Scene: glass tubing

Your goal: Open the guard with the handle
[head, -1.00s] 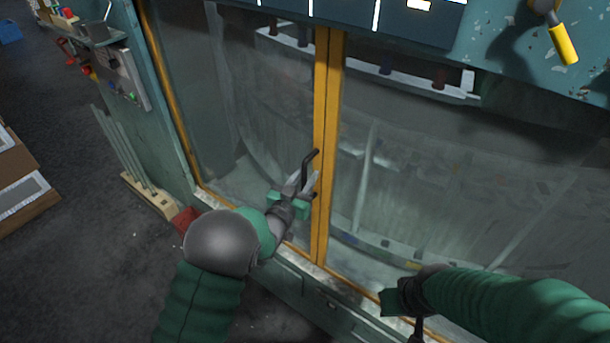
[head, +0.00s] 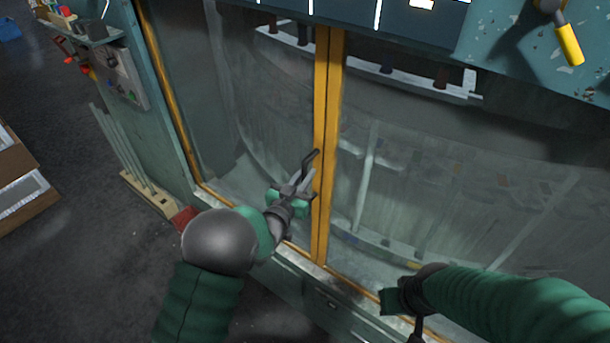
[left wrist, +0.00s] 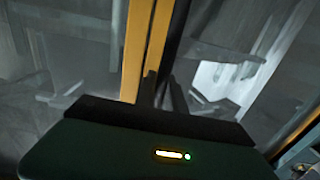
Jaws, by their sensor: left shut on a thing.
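The guard is a pair of glass panels in yellow frames (head: 328,120), which meet upright in the middle of the head view. A dark handle (head: 312,157) sits on the left panel's inner frame post. My left gripper (head: 303,184) is at this handle, its fingers shut on it, with the handle's upper end showing above them. In the left wrist view the yellow posts (left wrist: 138,45) rise just beyond the gripper body, which hides most of the grip. My right gripper (head: 403,305) is low at the right, apart from the handle; its fingertips are not clear.
A teal machine housing surrounds the guard, with a control box (head: 122,82) on its left side. A yellow-handled tool (head: 569,45) hangs at upper right. A rack of rods (head: 145,185) and a red block (head: 184,217) stand at left. Dark floor is clear at lower left.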

